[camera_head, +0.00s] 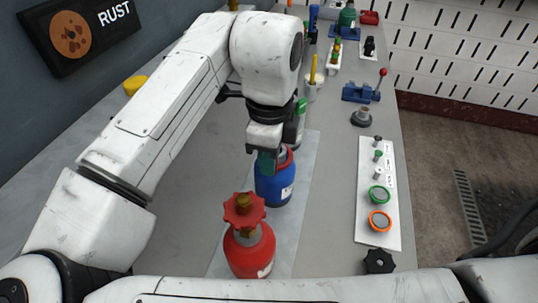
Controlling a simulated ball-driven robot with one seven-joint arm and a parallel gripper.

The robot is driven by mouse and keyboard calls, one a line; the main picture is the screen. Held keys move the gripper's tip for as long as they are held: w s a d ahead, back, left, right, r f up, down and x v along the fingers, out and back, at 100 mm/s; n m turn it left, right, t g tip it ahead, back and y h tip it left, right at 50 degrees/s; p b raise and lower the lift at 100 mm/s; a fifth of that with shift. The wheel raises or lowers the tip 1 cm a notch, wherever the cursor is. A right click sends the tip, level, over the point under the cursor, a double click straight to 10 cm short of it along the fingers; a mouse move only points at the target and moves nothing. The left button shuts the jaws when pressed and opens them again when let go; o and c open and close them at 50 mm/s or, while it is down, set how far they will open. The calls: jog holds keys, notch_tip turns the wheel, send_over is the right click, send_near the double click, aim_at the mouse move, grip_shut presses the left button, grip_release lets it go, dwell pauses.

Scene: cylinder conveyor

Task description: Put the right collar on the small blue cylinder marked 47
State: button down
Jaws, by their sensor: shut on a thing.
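The small blue cylinder (274,188) stands upright at the middle of the bench, with a white label on its lower right side. I cannot read its number. My gripper (267,163) points down at its top and hides much of the neck. It is shut on what looks like a red collar (286,157), whose edge shows beside the fingers around the grey neck. I cannot tell whether this collar is seated or still held just above the shoulder.
A red cylinder (249,249) with a red valve wheel stands in front. A white board (371,155) at right carries green and orange rings and small fittings. A black knob (379,261), a grey flanged part (361,117) and a blue vise (359,93) stand nearby.

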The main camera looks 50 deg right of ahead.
jog(key=shift+f, duration=0.15)
jog(key=c, duration=1.1)
grip_release()
jog(key=shift+o, duration=0.2)
jog(key=shift+r+p, duration=2.7)
jog(key=shift+r, duration=0.4)
